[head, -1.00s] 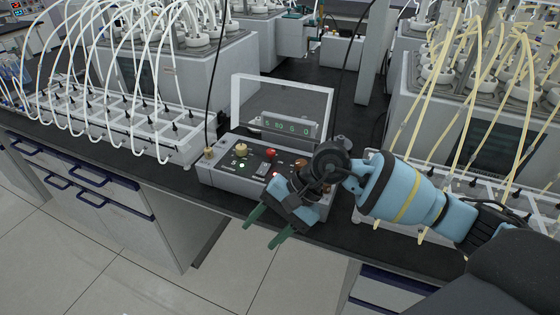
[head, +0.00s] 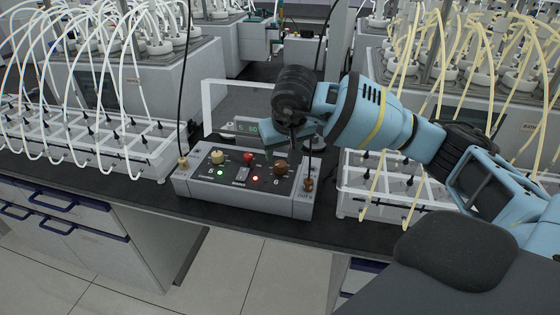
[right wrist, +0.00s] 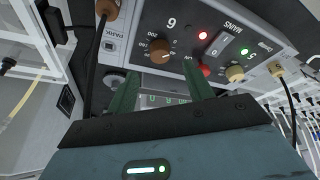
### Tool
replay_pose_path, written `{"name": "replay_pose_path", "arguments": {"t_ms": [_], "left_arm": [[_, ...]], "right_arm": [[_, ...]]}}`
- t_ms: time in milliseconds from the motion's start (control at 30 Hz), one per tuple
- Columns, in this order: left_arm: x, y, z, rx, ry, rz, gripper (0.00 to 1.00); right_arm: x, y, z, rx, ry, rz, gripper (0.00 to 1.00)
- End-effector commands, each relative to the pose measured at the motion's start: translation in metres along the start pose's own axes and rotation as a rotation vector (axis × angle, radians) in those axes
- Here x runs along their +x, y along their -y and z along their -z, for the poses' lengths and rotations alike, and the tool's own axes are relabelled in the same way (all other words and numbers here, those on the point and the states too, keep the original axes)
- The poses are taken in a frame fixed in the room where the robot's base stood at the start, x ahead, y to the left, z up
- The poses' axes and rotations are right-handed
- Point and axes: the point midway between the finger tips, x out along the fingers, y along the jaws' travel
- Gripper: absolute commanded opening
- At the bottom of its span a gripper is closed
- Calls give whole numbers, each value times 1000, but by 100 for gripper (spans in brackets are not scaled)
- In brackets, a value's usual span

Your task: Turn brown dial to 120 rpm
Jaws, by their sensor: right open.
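The brown dial (head: 281,167) sits on the right part of the grey control box (head: 190,183), beside a red light. In the right wrist view the brown dial (right wrist: 162,50) lies just beyond the fingertips and roughly between their lines. My right gripper (head: 282,151) hangs over the back of the box, close to the dial, with its fingers partly hidden. In the right wrist view its two green fingers (right wrist: 160,69) are apart with nothing held. The display (head: 247,128) behind the box is partly covered by my right arm. My left gripper is out of view.
A beige knob (head: 218,157) and a red knob (head: 249,159) stand left of the dial. A clear frame (head: 206,99) rises behind the box. Black cables run upward at both sides. Tube racks (head: 150,160) flank the box; the bench's front edge is clear.

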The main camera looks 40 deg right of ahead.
Motion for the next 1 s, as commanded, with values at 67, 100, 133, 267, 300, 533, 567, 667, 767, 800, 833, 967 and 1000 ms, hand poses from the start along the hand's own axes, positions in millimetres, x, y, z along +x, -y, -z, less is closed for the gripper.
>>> {"name": "replay_pose_path", "arguments": {"t_ms": [67, 100, 133, 267, 300, 533, 567, 667, 767, 800, 833, 967, 1000], "left_arm": [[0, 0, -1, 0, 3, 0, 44], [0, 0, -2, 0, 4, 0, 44], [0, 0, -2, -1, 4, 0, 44], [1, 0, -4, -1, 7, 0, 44], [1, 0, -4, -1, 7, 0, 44], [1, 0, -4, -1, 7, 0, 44], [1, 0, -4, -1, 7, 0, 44], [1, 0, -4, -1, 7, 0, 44], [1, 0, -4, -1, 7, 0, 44], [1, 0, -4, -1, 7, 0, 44], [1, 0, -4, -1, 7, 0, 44], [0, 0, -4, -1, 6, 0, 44], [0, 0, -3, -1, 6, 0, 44]], "right_arm": [[14, 0, -1, 0, 4, -1, 52], [20, 0, -1, 0, 5, -1, 52], [25, 0, -1, 1, 5, -1, 52], [42, 0, -1, 1, 4, -1, 52], [46, 0, -1, 1, 2, 0, 52], [58, 0, 0, 0, 0, 1, 52], [58, 0, 0, 0, 0, 1, 52], [58, 0, 0, 0, 0, 1, 52], [58, 0, 0, 0, 0, 1, 52], [58, 0, 0, 1, 0, 1, 46], [58, 0, 0, 1, 0, 1, 42], [58, 0, 0, 1, 0, 1, 25], [58, 0, 0, 1, 0, 1, 20]]}}
